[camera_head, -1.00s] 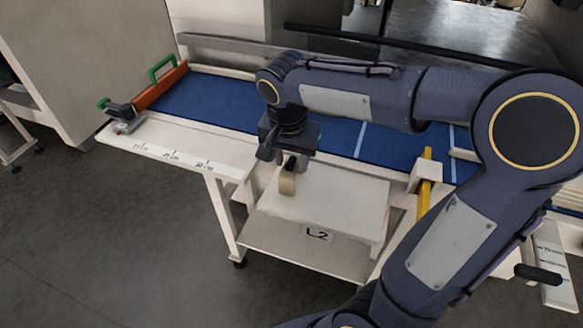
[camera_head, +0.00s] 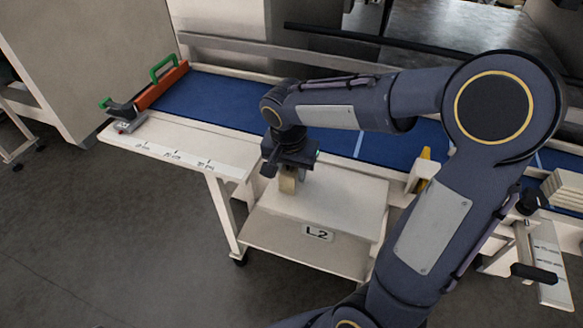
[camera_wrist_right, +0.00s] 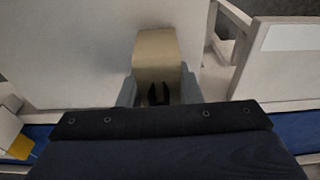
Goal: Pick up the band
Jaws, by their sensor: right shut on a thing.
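The band (camera_head: 288,183) is a small tan, kraft-coloured piece at the white shelf top marked L2. It also shows in the right wrist view (camera_wrist_right: 156,52), between the two grey fingers. My right gripper (camera_head: 290,174) points down over the shelf and is shut on the band. The same gripper shows in the right wrist view (camera_wrist_right: 157,88), a finger on each side of the band. The band's upper part is hidden by the gripper in the head view. I cannot tell whether its lower end touches the shelf. My left gripper is not in view.
The white shelf unit (camera_head: 345,203) stands before a blue belt table (camera_head: 215,103). An orange bar with green handles (camera_head: 160,86) lies at the table's left end. A yellow piece (camera_head: 425,154) stands right of the shelf. Grey floor is open at front left.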

